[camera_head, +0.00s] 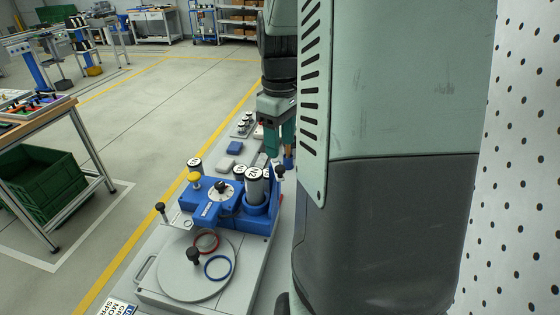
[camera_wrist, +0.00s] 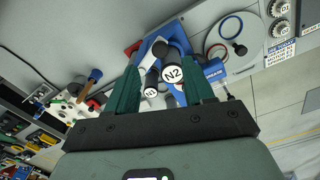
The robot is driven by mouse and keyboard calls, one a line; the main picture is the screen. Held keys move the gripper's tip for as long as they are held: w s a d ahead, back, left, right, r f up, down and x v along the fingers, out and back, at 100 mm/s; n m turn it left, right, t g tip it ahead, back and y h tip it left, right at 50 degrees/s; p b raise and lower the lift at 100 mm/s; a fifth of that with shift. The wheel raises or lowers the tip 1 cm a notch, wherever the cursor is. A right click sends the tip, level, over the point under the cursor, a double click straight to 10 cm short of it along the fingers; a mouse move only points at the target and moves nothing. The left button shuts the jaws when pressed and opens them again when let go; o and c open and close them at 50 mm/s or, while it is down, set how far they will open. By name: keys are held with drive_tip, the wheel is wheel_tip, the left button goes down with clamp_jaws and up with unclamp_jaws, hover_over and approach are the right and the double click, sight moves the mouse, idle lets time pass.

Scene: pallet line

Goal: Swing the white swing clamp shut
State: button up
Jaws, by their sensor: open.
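My gripper (camera_wrist: 159,64) is open, its two green fingers apart with nothing held. In the head view it (camera_head: 280,140) hangs beyond the blue fixture (camera_head: 232,210), partly hidden by my arm. The fixture, also in the wrist view (camera_wrist: 214,70), carries white-topped cylinders; one marked N2 (camera_wrist: 173,74) shows between the fingers, below them. A pale bar (camera_wrist: 151,60) beside a black knob (camera_wrist: 159,47) may be the white swing clamp; I cannot tell for sure, nor its swing position. The fingers partly cover this area.
A grey round plate (camera_head: 185,281) with a red ring (camera_head: 206,252), a blue ring (camera_head: 218,279) and a black knob lies in front of the fixture. A wooden-handled tool (camera_wrist: 95,75) is left of the fingers in the wrist view.

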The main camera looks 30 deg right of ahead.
sight(280, 167)
wheel_tip(280, 167, down, 6)
drive_tip(key=shift+f, duration=0.1)
drive_tip(key=shift+c, duration=0.3)
clamp_jaws()
